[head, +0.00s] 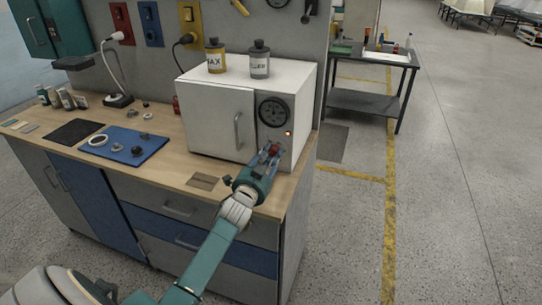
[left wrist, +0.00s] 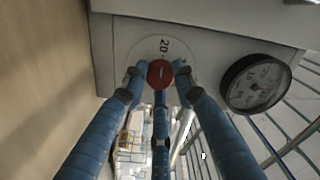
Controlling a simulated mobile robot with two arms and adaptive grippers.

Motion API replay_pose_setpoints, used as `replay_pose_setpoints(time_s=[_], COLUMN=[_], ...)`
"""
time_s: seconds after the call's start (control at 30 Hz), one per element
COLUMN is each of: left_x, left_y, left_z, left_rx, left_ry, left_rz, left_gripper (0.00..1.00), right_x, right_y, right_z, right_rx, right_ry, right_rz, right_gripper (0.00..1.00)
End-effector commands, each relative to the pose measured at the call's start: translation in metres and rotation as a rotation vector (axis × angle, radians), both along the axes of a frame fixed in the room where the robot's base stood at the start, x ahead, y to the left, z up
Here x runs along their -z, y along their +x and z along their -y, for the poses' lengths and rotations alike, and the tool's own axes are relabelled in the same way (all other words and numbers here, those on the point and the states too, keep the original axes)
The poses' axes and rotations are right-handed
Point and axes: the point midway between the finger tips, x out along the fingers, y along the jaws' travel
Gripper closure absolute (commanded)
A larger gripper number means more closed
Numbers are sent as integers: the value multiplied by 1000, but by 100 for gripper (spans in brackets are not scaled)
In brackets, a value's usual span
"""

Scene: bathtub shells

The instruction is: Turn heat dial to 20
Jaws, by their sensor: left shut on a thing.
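The red heat dial (left wrist: 160,73) is on the front of the white oven (head: 218,118), on a pale round scale plate with the number 20 (left wrist: 165,45) next to it in the left wrist view. A small pale mark shows on the dial, but its exact setting is hard to read. My left gripper (left wrist: 156,76) has its blue fingers around the dial and is shut on it. In the head view my left gripper (head: 268,155) reaches the oven's lower right front and partly covers the red dial (head: 274,149). My right gripper is not in view.
A round black gauge (head: 273,111) sits above the dial, with a lit indicator (head: 288,133) beside it. The oven door handle (head: 238,131) is to the left. Two bottles stand on the oven. A blue mat (head: 125,158) with small parts lies on the wooden workbench.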

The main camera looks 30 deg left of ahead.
Motion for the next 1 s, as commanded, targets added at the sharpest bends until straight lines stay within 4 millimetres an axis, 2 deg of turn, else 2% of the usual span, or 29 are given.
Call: replay_pose_setpoints(time_s=[0.3,0.33,0.4,0.77,0.87,1.0], left_x=[1,1,1,2,3,4], left_y=[-1,-1,-1,-4,-15,-43], left_z=[-4,-4,-4,0,2,8], left_rx=[-7,-7,-6,-2,-2,-3], left_ry=[-3,-2,-2,-1,-1,0], left_rz=[-2,-3,-3,-3,-4,-6], left_gripper=[99,69,55,54,54,54], right_x=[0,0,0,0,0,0], right_y=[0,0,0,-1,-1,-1], right_z=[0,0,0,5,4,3], right_rx=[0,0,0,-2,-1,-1], right_ry=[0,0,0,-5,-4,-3], right_rz=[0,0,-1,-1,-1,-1], right_gripper=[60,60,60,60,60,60])
